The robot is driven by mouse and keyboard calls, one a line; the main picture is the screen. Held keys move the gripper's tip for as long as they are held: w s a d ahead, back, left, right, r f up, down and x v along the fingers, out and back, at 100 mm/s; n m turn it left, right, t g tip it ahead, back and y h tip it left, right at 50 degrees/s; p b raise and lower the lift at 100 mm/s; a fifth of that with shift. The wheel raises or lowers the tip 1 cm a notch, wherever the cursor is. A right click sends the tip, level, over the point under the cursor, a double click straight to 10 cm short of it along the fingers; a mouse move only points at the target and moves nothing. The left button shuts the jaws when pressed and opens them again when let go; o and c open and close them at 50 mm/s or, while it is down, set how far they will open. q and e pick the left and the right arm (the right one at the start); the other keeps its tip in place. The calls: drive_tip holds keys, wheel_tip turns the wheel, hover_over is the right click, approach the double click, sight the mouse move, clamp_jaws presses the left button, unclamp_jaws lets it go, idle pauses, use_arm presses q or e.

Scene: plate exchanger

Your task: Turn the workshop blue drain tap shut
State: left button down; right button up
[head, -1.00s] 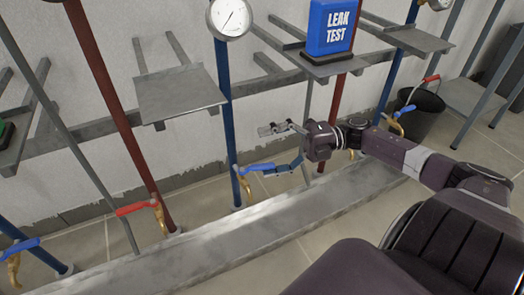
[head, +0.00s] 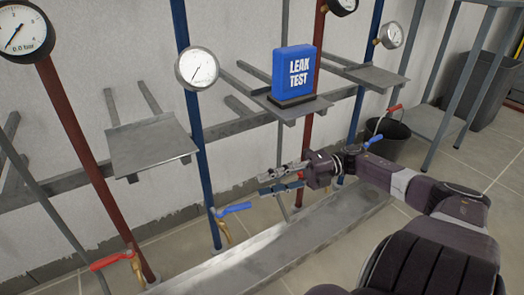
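A tap with a blue lever (head: 235,208) and a brass body (head: 223,232) sits low on a blue pipe (head: 199,150). Its lever sticks out to the right, across the pipe. My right gripper (head: 263,184) is open and empty, up and to the right of the lever's end. Its two fingers point left, with a narrow gap between them; it looks apart from the lever. A second blue-levered tap (head: 373,138) is on another blue pipe to the right, behind my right arm. I cannot tell from labels which is the workshop drain. My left gripper is out of view.
A red-levered tap (head: 110,260) is on the red pipe at lower left. A metal channel (head: 270,250) runs along the floor below the taps. A blue LEAK TEST box (head: 293,72) stands on a shelf above. A dark bucket (head: 388,142) stands at right.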

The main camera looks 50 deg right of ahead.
drive_tip(key=shift+s+d+f, duration=0.1)
drive_tip(key=shift+s+d, duration=0.2)
drive_tip(key=shift+d, duration=0.2)
